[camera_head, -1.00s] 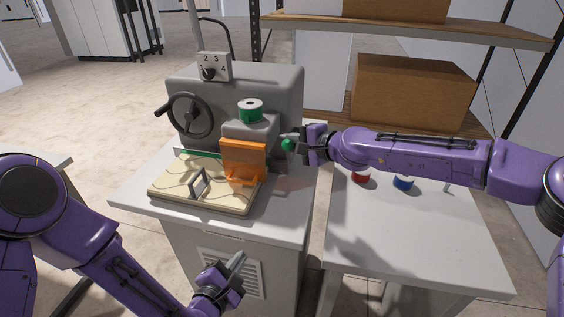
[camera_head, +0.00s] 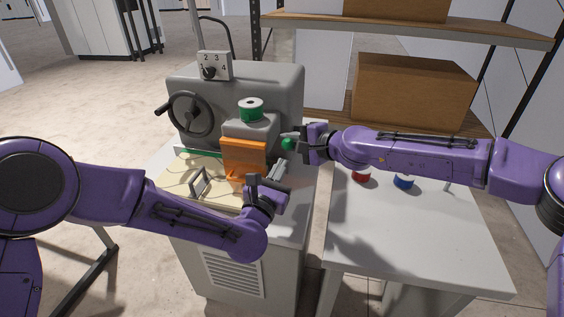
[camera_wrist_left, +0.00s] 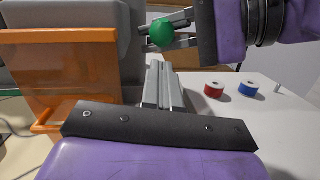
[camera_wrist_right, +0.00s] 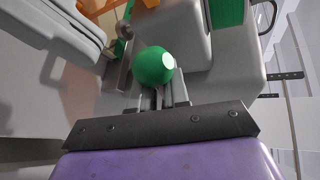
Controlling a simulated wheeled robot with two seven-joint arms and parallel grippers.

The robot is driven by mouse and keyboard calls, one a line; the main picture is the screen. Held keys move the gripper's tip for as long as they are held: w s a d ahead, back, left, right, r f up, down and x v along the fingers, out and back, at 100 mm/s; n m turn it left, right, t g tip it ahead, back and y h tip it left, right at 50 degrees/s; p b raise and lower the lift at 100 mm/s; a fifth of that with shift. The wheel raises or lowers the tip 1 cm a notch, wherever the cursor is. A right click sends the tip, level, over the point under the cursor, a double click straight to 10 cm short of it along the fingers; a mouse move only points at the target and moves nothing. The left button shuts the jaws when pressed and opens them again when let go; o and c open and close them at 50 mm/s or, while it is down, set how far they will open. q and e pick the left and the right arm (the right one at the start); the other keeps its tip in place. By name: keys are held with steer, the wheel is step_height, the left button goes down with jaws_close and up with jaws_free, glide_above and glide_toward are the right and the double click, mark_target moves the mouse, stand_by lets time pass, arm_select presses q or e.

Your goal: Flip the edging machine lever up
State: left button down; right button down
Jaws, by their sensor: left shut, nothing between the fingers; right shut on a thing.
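The grey edging machine (camera_head: 270,85) stands on a white cabinet. Its lever ends in a round green knob (camera_head: 288,144), which also shows in the left wrist view (camera_wrist_left: 162,32) and large in the right wrist view (camera_wrist_right: 153,66). My right gripper (camera_head: 300,141) is shut on the lever at the knob, reaching in from the right. Most of the lever behind the knob is hidden. My left gripper (camera_head: 281,168) is shut and empty. It is in front of the machine, right of the orange guard (camera_head: 244,158) and below the knob.
A handwheel (camera_head: 191,114), a numbered dial (camera_head: 214,66) and a green spool (camera_head: 250,108) are on the machine. Cream fabric (camera_head: 178,178) lies at its front left. The right-hand table (camera_head: 420,235) holds a red spool (camera_head: 361,175) and a blue spool (camera_head: 403,182); its front is clear.

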arm_select(q)
steer(key=shift+w+d+r, duration=0.35)
steer(key=shift+w+r, duration=0.1)
steer(key=shift+r, duration=0.25)
